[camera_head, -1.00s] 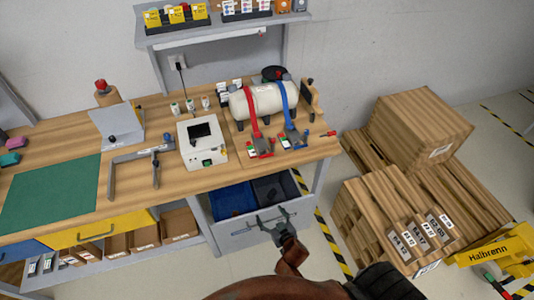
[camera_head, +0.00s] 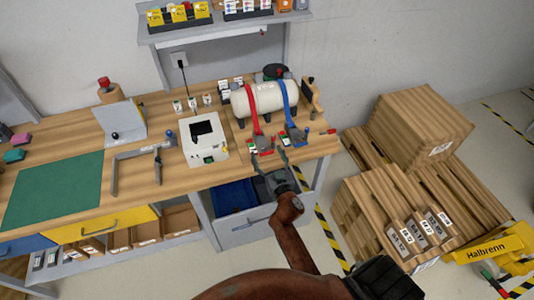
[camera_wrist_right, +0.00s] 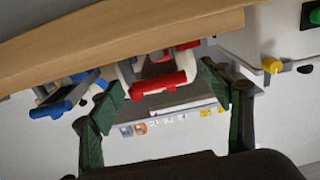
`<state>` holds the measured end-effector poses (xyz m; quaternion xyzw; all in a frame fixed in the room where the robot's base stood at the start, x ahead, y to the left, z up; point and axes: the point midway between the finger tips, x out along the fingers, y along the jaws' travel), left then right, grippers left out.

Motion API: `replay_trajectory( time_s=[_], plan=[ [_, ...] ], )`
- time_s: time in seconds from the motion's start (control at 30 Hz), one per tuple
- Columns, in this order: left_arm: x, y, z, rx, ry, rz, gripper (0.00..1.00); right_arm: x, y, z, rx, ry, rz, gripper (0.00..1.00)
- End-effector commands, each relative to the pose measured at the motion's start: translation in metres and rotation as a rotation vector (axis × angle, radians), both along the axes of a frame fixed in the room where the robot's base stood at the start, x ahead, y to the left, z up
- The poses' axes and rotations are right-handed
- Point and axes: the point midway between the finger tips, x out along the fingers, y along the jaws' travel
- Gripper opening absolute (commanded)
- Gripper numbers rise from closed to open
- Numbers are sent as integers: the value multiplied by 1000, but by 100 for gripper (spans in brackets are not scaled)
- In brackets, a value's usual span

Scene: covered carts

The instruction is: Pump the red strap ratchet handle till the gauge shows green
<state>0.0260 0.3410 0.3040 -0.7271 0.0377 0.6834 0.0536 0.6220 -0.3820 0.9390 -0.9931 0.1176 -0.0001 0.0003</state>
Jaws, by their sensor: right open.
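A white tank (camera_head: 265,99) lies on the workbench under a red strap (camera_head: 251,108) and a blue strap. The red strap ratchet handle (camera_head: 267,152) is at the bench's front edge; its red grip also shows in the right wrist view (camera_wrist_right: 160,83). My right gripper (camera_head: 271,161) is at the bench edge in front of it. In the right wrist view its dark green fingers (camera_wrist_right: 163,76) are open, one on each side of the red grip, apart from it. The gauge is too small to read. My left gripper is not in view.
The blue ratchet (camera_head: 296,134) sits just right of the red one; it is at left in the wrist view (camera_wrist_right: 60,102). A white device (camera_head: 203,145) stands to the left. An open drawer (camera_head: 245,232) with a blue bin (camera_head: 234,195) lies below my right gripper.

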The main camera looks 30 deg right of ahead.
Motion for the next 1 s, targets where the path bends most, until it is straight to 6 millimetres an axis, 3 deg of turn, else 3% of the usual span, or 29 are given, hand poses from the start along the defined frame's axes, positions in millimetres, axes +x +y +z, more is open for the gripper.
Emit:
replay_trajectory(
  time_s=[0.37, 1.0],
  plan=[
    [-1, -1, 0, -1, 1, 0, 40, 5, -2, 0, -1, 0, 0, 70],
    [-1, -1, 0, -1, 1, 0, 40, 5, -1, 0, 0, 1, 0, 26]
  ],
)
